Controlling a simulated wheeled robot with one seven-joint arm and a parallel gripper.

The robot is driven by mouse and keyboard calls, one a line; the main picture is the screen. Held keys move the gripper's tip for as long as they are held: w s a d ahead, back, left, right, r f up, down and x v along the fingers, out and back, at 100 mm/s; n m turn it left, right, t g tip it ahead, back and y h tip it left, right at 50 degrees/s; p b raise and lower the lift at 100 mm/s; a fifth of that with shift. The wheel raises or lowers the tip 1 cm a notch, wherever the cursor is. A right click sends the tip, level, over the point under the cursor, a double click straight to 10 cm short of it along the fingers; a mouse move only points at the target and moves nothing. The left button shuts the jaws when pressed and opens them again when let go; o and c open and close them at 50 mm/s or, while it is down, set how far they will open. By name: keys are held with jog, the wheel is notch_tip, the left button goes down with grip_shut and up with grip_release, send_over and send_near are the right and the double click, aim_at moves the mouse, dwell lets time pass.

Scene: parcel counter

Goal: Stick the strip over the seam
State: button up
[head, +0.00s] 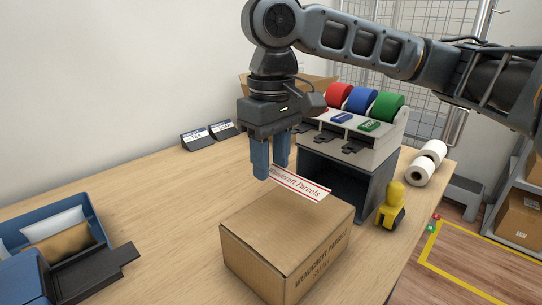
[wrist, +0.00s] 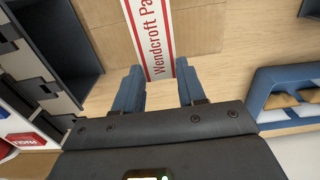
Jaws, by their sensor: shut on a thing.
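A white strip with red edges and red "Wendcroft Parcels" lettering (head: 303,184) is held at its near end by my gripper (head: 271,173). In the wrist view the strip (wrist: 153,40) runs out from between the blue fingers of my gripper (wrist: 158,77), which are shut on it. The cardboard box (head: 262,240) stands on the counter below and in front of my gripper. The strip extends over the back of the box top; I cannot tell whether it touches. The box top also shows in the wrist view (wrist: 200,30).
A tape dispenser stand (head: 345,140) with red, blue and green rolls stands behind the box. A blue bin (head: 55,240) with packets is at left. The counter (head: 160,200) between is clear.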

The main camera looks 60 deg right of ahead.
aim_at(271, 169)
notch_tip(271, 169, down, 4)
jog(key=b, duration=0.2)
jog(key=shift+r+b, duration=0.25)
jog(key=shift+b, duration=0.05)
jog(key=shift+f+b, duration=0.45)
jog(key=shift+f, duration=0.85)
jog(key=o, duration=0.8)
jog(key=shift+c, duration=0.2)
jog(key=shift+r, duration=0.15)
jog(key=shift+r+p, duration=2.6)
jog(key=shift+p, duration=0.15)
jog(key=shift+r, duration=0.1)
